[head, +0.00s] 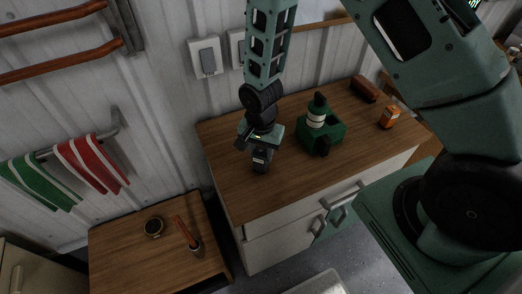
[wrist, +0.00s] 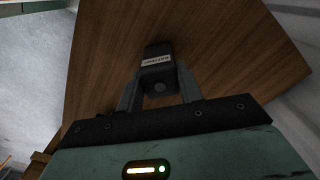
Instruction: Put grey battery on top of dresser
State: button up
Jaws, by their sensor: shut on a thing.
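The grey battery (head: 260,160) is a small dark block with a white label. My gripper (head: 262,148) is shut on it, over the wooden top of the white dresser (head: 300,185). In the wrist view the battery (wrist: 158,72) sits between the two fingers of my gripper (wrist: 160,90), label showing, with the wood top (wrist: 215,40) behind it. I cannot tell whether the battery touches the wood. My arm hides part of the dresser's right side.
An orange box (head: 388,118) and a brown block (head: 364,88) lie farther right. The dresser's front left top is clear.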

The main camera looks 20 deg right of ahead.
jog(key=o, duration=1.2)
jog(key=shift+f, duration=0.15)
notch_tip(320, 180, up, 12)
jog(key=b, duration=0.3)
jog(key=s+a+r+n, duration=0.3)
jog(key=s+r+n, duration=0.2)
jog(key=s+n, duration=0.3)
jog(key=s+a+r+n, duration=0.3)
jog(key=s+r+n, duration=0.2)
jog(key=s+n, duration=0.3)
jog(key=s, duration=0.4)
jog(key=shift+s+a+r+n+y, duration=0.2)
jog(key=shift+a+n+y, duration=0.1)
jog(key=shift+n, duration=0.1)
